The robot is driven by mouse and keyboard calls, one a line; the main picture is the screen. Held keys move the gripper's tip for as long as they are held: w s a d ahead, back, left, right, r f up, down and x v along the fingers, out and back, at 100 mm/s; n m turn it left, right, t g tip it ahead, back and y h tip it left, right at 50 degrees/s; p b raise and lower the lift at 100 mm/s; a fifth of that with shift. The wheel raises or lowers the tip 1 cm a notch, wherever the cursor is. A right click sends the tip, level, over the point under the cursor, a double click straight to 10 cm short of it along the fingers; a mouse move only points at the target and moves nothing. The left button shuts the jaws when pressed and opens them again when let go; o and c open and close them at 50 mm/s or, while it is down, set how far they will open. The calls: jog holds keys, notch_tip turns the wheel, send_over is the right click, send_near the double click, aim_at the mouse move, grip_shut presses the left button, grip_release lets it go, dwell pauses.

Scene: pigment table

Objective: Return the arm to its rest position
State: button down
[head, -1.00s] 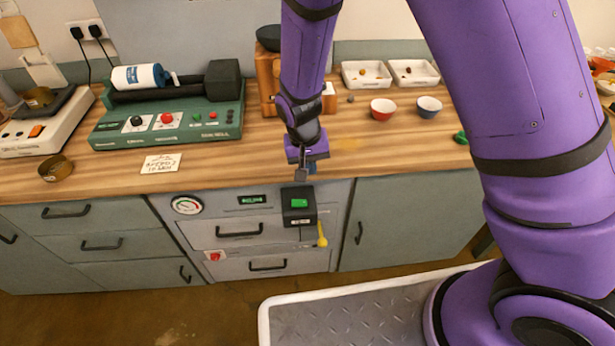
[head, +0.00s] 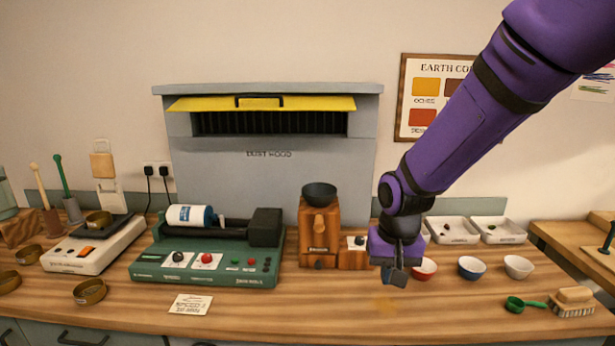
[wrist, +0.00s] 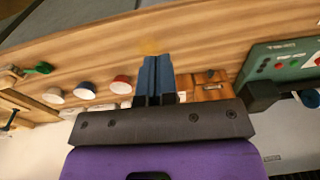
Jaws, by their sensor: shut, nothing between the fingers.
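My purple arm reaches in from the upper right of the head view. My gripper (head: 396,274) hangs over the wooden table (head: 340,318), in front of the gap between the wooden grinder (head: 319,240) and the red bowl (head: 423,268). In the wrist view my gripper's two blue-grey fingers (wrist: 155,78) lie side by side, shut, with nothing between them. The fingers appear above the table surface and apart from the objects around them.
A green roller machine (head: 207,262) and a white scale (head: 95,245) stand at the left. A blue bowl (head: 471,267), a white bowl (head: 518,266), a green scoop (head: 525,304) and a brush (head: 573,302) are at the right. A dust hood (head: 270,140) rises behind. The front middle of the table is mostly clear.

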jog(key=s+d+r+t, duration=0.1)
jog(key=s+d+r, duration=0.35)
jog(key=r, duration=0.25)
jog(key=s+d+r+t, duration=0.1)
jog(key=s+d+r, duration=0.35)
jog(key=r, duration=0.25)
jog(key=s+d+r+t, duration=0.1)
jog(key=s+d+r, duration=0.1)
jog(key=s, duration=0.3)
jog(key=s+d+r+t, duration=0.1)
jog(key=s+d+r, duration=0.2)
jog(key=s, duration=0.2)
jog(key=shift+s+d+n, duration=0.3)
jog(key=shift+s, duration=0.1)
dwell(0.4)
